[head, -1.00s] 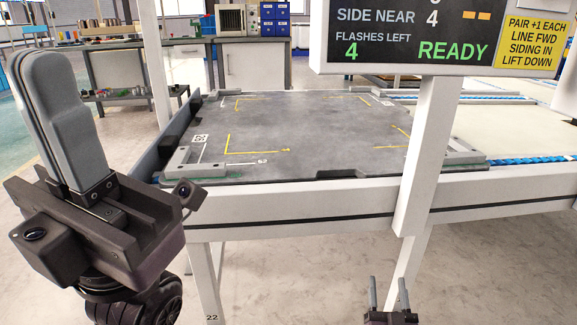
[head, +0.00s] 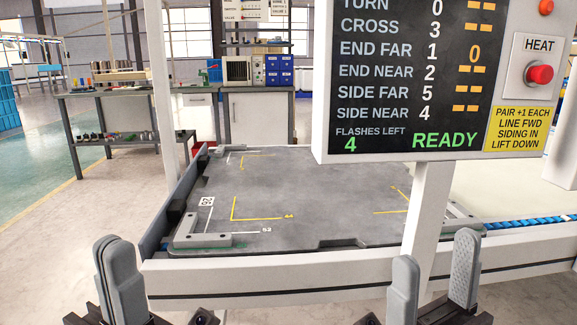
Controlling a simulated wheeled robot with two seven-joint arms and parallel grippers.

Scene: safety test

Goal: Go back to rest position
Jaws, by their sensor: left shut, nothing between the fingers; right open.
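My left gripper (head: 114,250) is at the lower left of the head view, upright, its two grey fingers together with nothing between them. My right gripper (head: 435,262) is at the lower right, upright, its two grey fingers apart and empty. Both are in front of the white frame of the work table, and their lower parts are cut off by the picture's bottom edge. No rest position is marked in view.
A dark grey plate (head: 300,192) with yellow corner marks lies bare on the table (head: 290,272). A sign panel (head: 415,85) reading READY, with a red HEAT button (head: 540,74), stands on a white post at the right. A workbench (head: 105,98) is behind; floor at left is clear.

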